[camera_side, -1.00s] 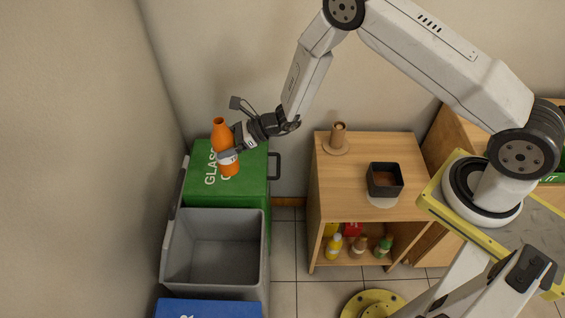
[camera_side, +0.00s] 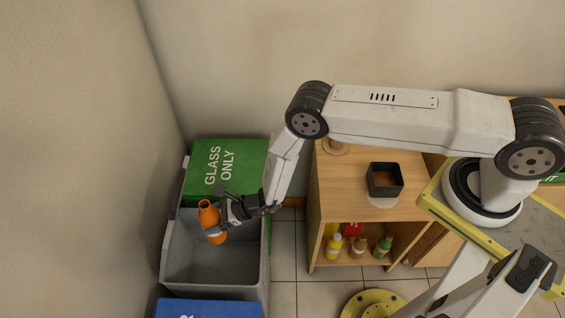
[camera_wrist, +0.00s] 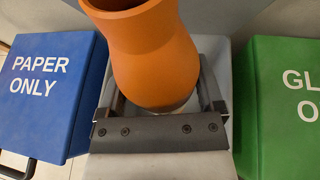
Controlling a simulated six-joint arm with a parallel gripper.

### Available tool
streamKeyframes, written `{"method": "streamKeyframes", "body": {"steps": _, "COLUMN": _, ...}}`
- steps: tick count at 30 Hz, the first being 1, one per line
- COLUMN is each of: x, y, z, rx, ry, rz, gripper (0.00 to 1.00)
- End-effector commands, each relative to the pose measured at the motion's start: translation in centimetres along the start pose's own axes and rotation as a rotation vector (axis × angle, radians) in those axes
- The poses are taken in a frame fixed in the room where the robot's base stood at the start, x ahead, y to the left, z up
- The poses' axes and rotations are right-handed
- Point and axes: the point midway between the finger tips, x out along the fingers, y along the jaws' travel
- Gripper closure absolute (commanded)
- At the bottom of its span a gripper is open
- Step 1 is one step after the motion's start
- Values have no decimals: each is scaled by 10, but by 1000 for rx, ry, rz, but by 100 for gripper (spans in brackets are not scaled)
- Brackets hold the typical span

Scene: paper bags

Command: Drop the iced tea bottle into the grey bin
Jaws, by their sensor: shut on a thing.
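My gripper is shut around the bottle's body. In the side view the bottle overlaps the open grey bin (camera_side: 188,262), over its upper-left part; its exact height above the bin cannot be told. In the wrist view the bottle (camera_wrist: 150,50) fills the middle between the two dark fingers (camera_wrist: 162,105), and the grey bin (camera_wrist: 222,60) shows behind it. The bottle's lower end is hidden there.
A green "GLASS ONLY" bin (camera_side: 245,165) stands behind the grey bin, and a blue "PAPER ONLY" bin (camera_side: 205,307) in front. A wooden cabinet (camera_side: 345,180) at right holds a black box (camera_side: 385,180) on top and several small bottles on its shelf. A wall is close at left.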

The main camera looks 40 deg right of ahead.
Motion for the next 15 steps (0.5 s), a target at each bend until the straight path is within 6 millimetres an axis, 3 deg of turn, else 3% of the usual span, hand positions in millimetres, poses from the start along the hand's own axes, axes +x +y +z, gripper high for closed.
{"method": "streamKeyframes", "body": {"steps": 15, "x": 5, "y": 1, "z": -11, "rx": 0, "ry": -1, "rz": 0, "gripper": 85}}
